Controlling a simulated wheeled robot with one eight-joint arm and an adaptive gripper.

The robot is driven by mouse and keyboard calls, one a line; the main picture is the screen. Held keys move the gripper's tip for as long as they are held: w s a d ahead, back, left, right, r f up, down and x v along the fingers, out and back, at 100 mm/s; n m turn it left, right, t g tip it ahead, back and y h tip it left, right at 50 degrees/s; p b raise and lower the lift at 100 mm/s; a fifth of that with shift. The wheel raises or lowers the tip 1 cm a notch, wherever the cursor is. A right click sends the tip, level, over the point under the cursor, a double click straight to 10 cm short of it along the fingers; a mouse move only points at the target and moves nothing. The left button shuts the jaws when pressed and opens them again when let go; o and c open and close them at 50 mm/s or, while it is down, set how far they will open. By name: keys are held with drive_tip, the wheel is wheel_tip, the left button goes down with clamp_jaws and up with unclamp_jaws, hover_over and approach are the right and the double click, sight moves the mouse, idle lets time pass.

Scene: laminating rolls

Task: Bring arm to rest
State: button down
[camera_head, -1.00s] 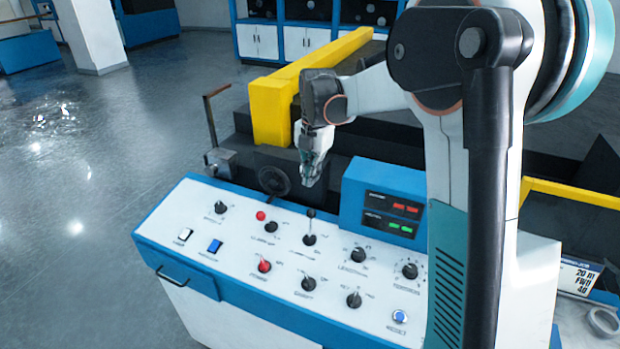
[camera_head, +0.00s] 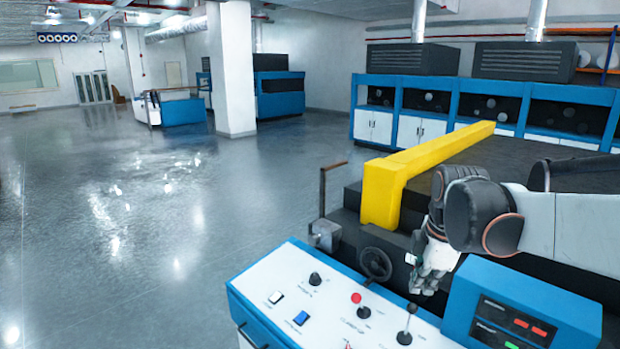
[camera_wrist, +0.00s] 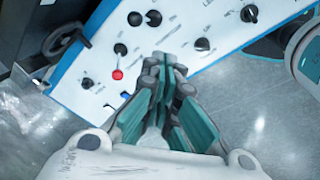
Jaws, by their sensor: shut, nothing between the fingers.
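My gripper (camera_head: 428,288) hangs at the end of my bent arm, above the far edge of the control panel (camera_head: 330,316). In the wrist view the gripper (camera_wrist: 166,62) points at the panel, its teal-padded fingers together at the tips with nothing between them. The lower part of the panel is cut off in the head view. A blue display box (camera_head: 520,295) with red and green readouts stands at the panel's right.
A yellow bar (camera_head: 430,160) and the dark machine bed lie behind the gripper. A handwheel (camera_head: 375,264) sits beyond the panel's far edge. A white pillar (camera_head: 232,75) and blue cabinets (camera_head: 400,105) stand farther back. The floor at left is open.

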drive_tip(key=s+a+f+m+t+b, duration=0.1)
drive_tip(key=s+f+m+t+b, duration=0.1)
drive_tip(key=s+m, duration=0.6)
drive_tip(key=s+a+f+m+t+b, duration=0.2)
drive_tip(key=s+f+m+b, duration=0.1)
drive_tip(key=s+f+m, duration=0.3)
drive_tip(key=s+m, duration=0.2)
drive_tip(key=s, duration=0.2)
drive_tip(key=shift+s+a+f+b, duration=0.15)
drive_tip(key=shift+a+f+b, duration=0.1)
drive_tip(key=shift+b, duration=0.15)
